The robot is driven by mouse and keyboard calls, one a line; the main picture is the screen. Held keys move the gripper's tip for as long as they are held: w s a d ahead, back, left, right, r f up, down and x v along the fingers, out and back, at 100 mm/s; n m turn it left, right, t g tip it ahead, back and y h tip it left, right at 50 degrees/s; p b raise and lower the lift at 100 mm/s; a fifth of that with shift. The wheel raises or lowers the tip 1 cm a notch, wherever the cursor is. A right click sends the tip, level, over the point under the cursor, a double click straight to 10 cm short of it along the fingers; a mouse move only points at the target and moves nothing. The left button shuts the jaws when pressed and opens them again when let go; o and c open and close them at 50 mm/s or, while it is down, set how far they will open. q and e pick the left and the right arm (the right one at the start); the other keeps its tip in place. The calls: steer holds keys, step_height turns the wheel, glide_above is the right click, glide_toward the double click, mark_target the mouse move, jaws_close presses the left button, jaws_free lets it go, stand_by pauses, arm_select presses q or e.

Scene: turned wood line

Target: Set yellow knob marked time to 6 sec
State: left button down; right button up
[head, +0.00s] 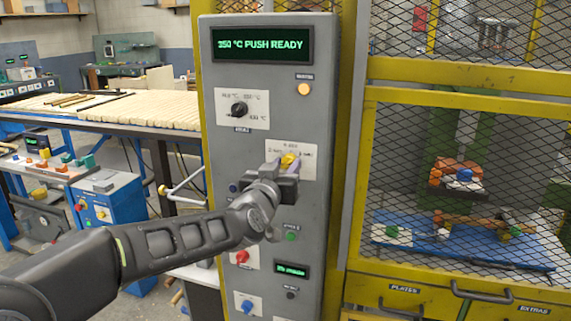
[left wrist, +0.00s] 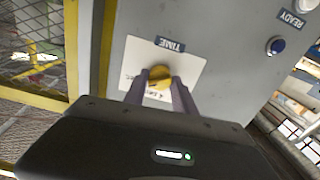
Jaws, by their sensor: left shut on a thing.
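The yellow knob (head: 289,160) sits on a white plate (head: 312,165) on the grey control panel. In the left wrist view the yellow knob (left wrist: 159,76) lies between my fingers, and a label reading TIME (left wrist: 170,44) is beside its plate. My left gripper (head: 288,165) is shut on the yellow knob, one finger on each side of it. Small print on the plate is partly covered by the fingers, so the knob's setting cannot be read. My right gripper is not in view.
Above are a black knob (head: 239,109), an orange lamp (head: 304,89) and a display (head: 261,44) reading "350 °C PUSH READY". Below are a green button (head: 292,236), a red knob (head: 242,256) and a small display (head: 292,270). A yellow-framed mesh cage (head: 465,95) stands right.

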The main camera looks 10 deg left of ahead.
arm_select(q)
steer(key=shift+f, duration=0.1)
stand_by(0.3)
steer(key=c, duration=1)
jaws_free()
steer(key=s, duration=0.5)
steer(key=s+b, duration=0.1)
steer(key=s, duration=0.1)
steer(key=shift+s+a, duration=0.25)
steer(key=shift+s, duration=0.15)
